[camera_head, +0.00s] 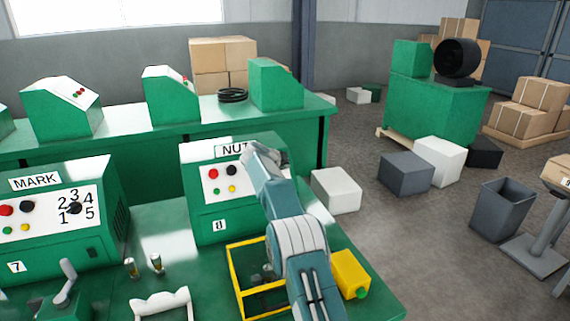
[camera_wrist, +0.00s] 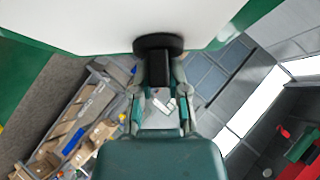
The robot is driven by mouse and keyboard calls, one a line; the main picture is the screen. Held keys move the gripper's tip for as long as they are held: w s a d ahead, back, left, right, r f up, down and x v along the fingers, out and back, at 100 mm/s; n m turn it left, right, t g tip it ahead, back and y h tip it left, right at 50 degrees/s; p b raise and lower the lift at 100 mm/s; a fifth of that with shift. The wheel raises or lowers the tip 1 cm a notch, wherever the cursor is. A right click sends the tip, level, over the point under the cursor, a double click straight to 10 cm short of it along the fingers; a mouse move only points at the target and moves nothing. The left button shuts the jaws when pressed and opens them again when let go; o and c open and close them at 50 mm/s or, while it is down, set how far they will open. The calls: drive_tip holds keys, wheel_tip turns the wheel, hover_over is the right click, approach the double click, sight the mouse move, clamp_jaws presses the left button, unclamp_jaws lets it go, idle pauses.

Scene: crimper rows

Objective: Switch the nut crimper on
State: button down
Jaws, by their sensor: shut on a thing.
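The nut crimper (camera_head: 208,152) is a green box with a NUT label and the number 8, standing on the green bench. Its white sloped panel has a red button (camera_head: 213,174), a black button (camera_head: 231,170), a green button (camera_head: 220,190) and a yellow button (camera_head: 232,188). My arm hides the panel's right part in the head view. In the wrist view, a black knob (camera_wrist: 158,42) with a round base and a straight grip sticks out from the white panel. My gripper (camera_wrist: 159,84) is shut on this knob, one finger on each side.
The MARK crimper (camera_head: 60,235), number 7, stands to the left with a numbered dial. A yellow frame (camera_head: 234,275) and a yellow box (camera_head: 350,274) lie near my arm. A white handle (camera_head: 160,304) and two small upright parts (camera_head: 156,263) are on the bench.

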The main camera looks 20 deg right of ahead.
drive_tip(key=shift+f, duration=0.2)
drive_tip(key=c, duration=0.6)
unclamp_jaws()
drive_tip(key=shift+c, duration=0.2)
drive_tip(key=shift+r, duration=0.15)
drive_tip(key=shift+s+a+r, duration=0.1)
drive_tip(key=shift+a+r, duration=0.1)
drive_tip(key=v, duration=1.1)
drive_tip(key=shift+a, duration=0.15)
